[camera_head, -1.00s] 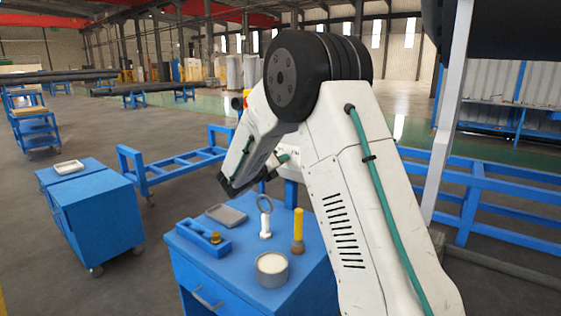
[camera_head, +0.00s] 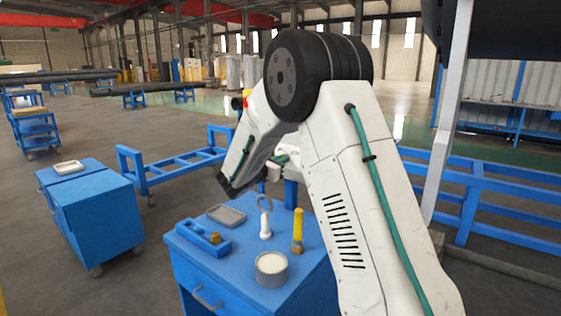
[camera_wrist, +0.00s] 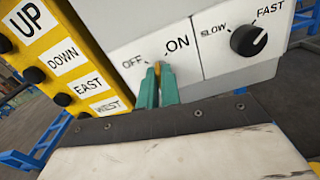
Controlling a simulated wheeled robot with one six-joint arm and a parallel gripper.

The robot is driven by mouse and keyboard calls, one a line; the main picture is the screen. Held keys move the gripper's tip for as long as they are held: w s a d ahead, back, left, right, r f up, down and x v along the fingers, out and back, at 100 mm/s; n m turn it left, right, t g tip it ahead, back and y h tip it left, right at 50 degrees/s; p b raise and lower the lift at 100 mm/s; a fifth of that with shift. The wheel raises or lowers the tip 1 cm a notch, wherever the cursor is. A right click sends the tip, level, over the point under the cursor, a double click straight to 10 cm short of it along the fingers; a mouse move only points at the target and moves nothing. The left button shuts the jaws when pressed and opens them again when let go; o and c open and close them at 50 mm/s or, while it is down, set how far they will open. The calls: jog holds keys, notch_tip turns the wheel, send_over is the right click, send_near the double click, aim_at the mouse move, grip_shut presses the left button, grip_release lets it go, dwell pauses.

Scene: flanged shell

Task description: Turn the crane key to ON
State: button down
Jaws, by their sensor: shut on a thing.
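In the wrist view, a grey control box shows a white label plate (camera_wrist: 133,60) marked OFF on the left and ON on the right. The crane key (camera_wrist: 157,66), a small yellow-orange piece, shows between these two words. My gripper (camera_wrist: 159,71), with teal fingers, is shut on the key from below. The fingers hide most of it, so I cannot tell exactly which way it points.
A black SLOW–FAST knob (camera_wrist: 248,40) sits right of the key. A yellow button panel (camera_wrist: 66,60) marked UP, DOWN, EAST, WEST stands close on the left. A blue cart (camera_head: 215,268) carries several small items, including a grey cup (camera_head: 271,270).

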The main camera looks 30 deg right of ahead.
jog(key=m, duration=0.6)
jog(key=shift+m, duration=0.4)
dwell(0.4)
jog(key=c, duration=1.6)
grip_release()
jog(key=shift+a, duration=0.15)
jog(key=v, duration=0.7)
jog(key=shift+s+a, duration=0.1)
jog(key=shift+a, duration=0.2)
